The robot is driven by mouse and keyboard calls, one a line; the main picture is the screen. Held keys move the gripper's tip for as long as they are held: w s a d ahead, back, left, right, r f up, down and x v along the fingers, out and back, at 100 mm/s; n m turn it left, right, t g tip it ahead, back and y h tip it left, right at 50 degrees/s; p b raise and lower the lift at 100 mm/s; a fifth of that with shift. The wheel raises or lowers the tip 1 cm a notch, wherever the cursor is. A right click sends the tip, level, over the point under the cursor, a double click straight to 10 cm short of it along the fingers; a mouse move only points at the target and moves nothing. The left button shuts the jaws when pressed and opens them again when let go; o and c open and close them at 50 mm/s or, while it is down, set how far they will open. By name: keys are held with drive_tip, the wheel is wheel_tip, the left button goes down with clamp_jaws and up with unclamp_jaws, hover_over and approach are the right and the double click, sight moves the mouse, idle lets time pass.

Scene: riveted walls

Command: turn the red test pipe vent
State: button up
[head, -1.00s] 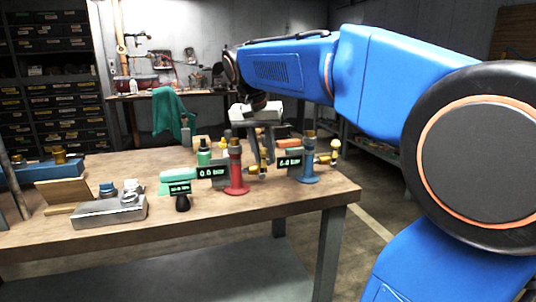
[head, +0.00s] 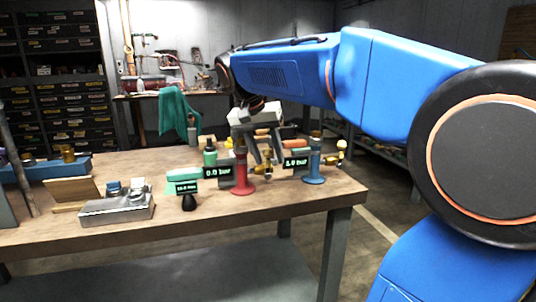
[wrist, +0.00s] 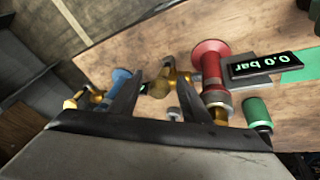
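The red test pipe (head: 243,178) stands upright on the workbench beside a display (head: 217,172) reading 0.0 bar. In the wrist view the red pipe (wrist: 211,68) has a brass vent fitting (wrist: 163,84) at its side. The brass fitting also shows in the head view (head: 267,170), partly behind a finger. My gripper (head: 268,158) is open, pointing down just right of the red pipe's top. In the wrist view my gripper's fingers (wrist: 154,70) lie on either side of the brass fitting; whether they touch it I cannot tell.
A blue test pipe (head: 314,168) with its own brass fitting and display stands close on the right. A green bottle (head: 210,153) stands behind left.

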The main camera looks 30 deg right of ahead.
drive_tip(key=shift+r, duration=0.1)
drive_tip(key=v, duration=1.7)
drive_tip(key=shift+s+a, duration=0.1)
drive_tip(key=shift+s, duration=0.05)
drive_tip(key=s+a+f+n+t+y, duration=0.1)
drive_tip(key=s+f+n, duration=0.2)
drive_tip(key=f, duration=0.9)
drive_tip(key=s+a+f+n+t+y, duration=0.1)
drive_tip(key=s+f+n, duration=0.2)
drive_tip(key=s+f, duration=0.7)
drive_tip(key=s+a+f+n+t+y, duration=0.1)
drive_tip(key=s+f, duration=0.5)
drive_tip(key=f, duration=0.9)
drive_tip(key=shift+s+a+f+n+t+y, duration=0.35)
drive_tip(key=shift+n+y, duration=0.25)
drive_tip(key=shift+n, duration=0.6)
